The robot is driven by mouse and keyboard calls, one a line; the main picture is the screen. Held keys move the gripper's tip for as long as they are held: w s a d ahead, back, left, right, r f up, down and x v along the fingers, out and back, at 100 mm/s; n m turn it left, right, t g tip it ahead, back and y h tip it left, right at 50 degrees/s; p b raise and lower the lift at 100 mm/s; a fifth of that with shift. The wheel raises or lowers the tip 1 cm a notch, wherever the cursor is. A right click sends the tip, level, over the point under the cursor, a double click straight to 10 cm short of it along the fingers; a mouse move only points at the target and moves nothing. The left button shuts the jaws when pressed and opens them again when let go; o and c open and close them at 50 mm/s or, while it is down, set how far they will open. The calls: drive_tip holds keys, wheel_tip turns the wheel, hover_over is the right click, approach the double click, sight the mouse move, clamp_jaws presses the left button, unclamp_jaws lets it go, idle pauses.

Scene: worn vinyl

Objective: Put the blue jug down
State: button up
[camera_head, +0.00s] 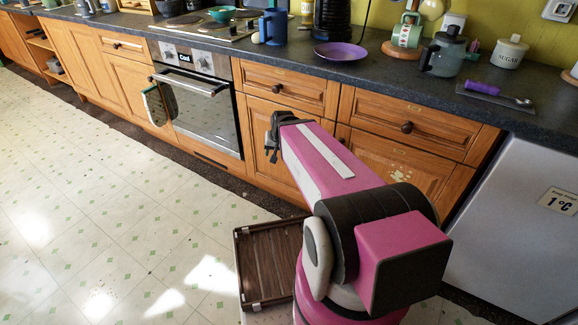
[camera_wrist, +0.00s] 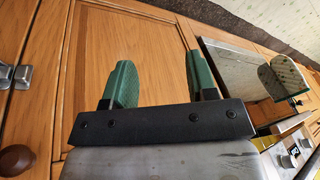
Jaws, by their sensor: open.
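The blue jug (camera_head: 273,27) stands upright on the dark worktop (camera_head: 310,62), just right of the hob, in the head view. My gripper (camera_wrist: 160,80) is open, with its two green fingers apart and nothing between them in the wrist view. It is in front of the wooden cabinet doors, below the worktop and apart from the jug. In the head view my pink arm partly hides the gripper. The jug does not show in the wrist view.
A purple plate (camera_head: 340,52) lies right of the jug, with bare worktop between them. A black ribbed object (camera_head: 332,20) stands behind. A grey-green teapot (camera_head: 447,52) and sugar jar (camera_head: 510,52) are farther right. A cloth (camera_head: 155,105) hangs at the oven (camera_head: 200,100).

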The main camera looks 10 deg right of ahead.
drive_tip(key=s+d+f+n+g+h, duration=0.1)
drive_tip(key=s+d+f+n+g, duration=0.1)
drive_tip(key=s, duration=0.4)
drive_tip(key=shift+s+d+f+g+h, duration=0.3)
drive_tip(key=shift+d+g, duration=0.3)
drive_tip(key=shift+d, duration=0.5)
